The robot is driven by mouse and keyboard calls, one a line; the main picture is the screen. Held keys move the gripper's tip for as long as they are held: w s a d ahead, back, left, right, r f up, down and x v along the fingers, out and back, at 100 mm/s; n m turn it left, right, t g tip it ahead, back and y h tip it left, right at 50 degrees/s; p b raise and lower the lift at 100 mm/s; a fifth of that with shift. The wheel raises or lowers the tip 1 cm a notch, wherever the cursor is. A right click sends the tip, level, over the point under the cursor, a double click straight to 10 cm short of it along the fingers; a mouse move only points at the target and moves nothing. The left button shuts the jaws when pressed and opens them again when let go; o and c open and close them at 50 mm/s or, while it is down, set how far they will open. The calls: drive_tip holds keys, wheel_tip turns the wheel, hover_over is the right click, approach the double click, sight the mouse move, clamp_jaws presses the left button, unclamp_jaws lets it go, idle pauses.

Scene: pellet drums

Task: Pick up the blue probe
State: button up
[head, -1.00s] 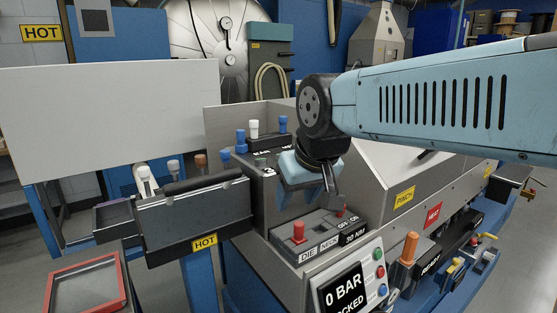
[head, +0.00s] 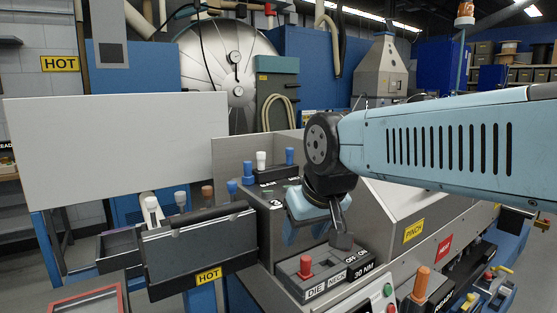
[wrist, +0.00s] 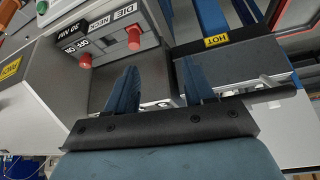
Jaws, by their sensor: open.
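Several blue-capped pegs show in the head view, and I cannot tell which one is the blue probe. Other blue pegs stand at the machine's left end (head: 249,173), behind a black block (head: 290,157) and low at the edge (head: 232,187). My gripper (head: 316,232) is open and empty above the machine's control box, right of all these pegs. The wrist view shows its two blue fingers (wrist: 158,85) apart with nothing between them; no blue peg shows there.
A control box with a red knob (head: 305,266) lies just below my gripper; two red knobs show in the wrist view (wrist: 134,40). A dark tray marked HOT (head: 195,255) sticks out at left. A grey panel (head: 115,145) stands behind it. An orange handle (head: 421,283) rises at right.

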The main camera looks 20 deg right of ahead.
drive_tip(key=shift+o, duration=0.3)
drive_tip(key=shift+o, duration=0.3)
drive_tip(key=shift+w+r, duration=0.1)
wheel_tip(320, 180, up, 15)
drive_tip(key=m+g+h, duration=0.2)
drive_tip(key=m, duration=0.5)
hover_over(290, 154)
drive_tip(key=s+a, duration=0.1)
drive_tip(key=s, duration=0.2)
drive_tip(key=x, duration=0.7)
drive_tip(key=shift+w+f, duration=0.25)
drive_tip(key=shift+w+x, duration=0.2)
drive_tip(key=shift+x, duration=1.1)
drive_tip(key=shift+w+x, duration=0.2)
drive_tip(key=shift+x, duration=1.1)
drive_tip(key=shift+a+r, duration=0.1)
